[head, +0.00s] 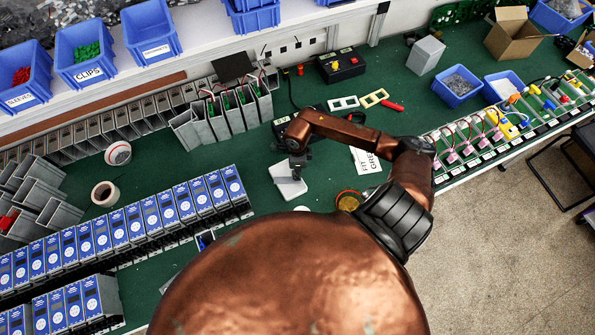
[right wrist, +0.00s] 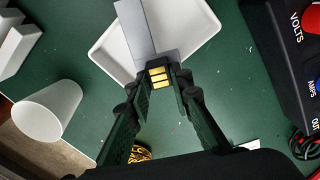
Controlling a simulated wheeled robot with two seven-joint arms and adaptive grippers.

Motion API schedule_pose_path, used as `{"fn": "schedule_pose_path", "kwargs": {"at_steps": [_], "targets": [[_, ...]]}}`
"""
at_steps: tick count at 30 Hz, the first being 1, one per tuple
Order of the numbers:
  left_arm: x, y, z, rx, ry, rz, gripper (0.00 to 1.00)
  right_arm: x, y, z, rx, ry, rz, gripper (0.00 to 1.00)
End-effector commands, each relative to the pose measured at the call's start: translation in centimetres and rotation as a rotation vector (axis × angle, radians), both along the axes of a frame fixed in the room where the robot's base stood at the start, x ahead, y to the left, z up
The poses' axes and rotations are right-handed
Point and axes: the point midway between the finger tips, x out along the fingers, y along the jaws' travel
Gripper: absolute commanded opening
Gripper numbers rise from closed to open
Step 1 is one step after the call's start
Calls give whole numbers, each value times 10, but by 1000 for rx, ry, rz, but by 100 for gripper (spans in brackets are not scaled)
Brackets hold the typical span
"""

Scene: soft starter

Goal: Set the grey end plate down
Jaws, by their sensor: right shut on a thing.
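My right gripper (head: 297,158) is over the bench, at the far edge of a small white tray (head: 288,182). In the right wrist view, the right gripper (right wrist: 164,80) is shut on the grey end plate (right wrist: 136,30). A dark end with gold strips shows between the fingertips, next to the plate. The plate reaches out over the white tray (right wrist: 204,28). Whether it touches the tray I cannot tell. In the head view the plate is too small to make out clearly. My left gripper is not in view.
A white cylinder (right wrist: 48,108) stands left of the gripper, and a black box marked VOLTS (right wrist: 296,60) is at the right. Rows of blue-fronted units (head: 130,225) line the left. Grey housings (head: 225,115) stand behind. Green bench surface (head: 240,165) is clear left of the tray.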

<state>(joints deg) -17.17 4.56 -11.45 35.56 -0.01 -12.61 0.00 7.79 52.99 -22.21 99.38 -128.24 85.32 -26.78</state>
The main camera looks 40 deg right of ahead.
Motion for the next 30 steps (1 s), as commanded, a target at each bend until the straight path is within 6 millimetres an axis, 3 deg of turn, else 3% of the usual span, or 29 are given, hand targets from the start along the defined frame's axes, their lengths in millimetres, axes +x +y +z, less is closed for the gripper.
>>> {"fn": "schedule_pose_path", "kwargs": {"at_steps": [6, 7, 14, 23, 28, 30], "targets": [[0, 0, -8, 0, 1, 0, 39, 0, 0, -7, -1, 0, 1, 0], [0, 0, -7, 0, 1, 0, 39, 0, 0, -6, 0, 0, 1, 22], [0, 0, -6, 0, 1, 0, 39, 0, 0, -5, 0, 0, 0, 37], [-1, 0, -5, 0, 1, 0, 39, 0, 0, -4, 0, 0, 0, 37], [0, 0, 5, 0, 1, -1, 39, 1, 0, 9, 1, -2, 0, 37], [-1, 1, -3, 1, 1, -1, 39, 2, -1, 19, -2, -6, 3, 37]]}}
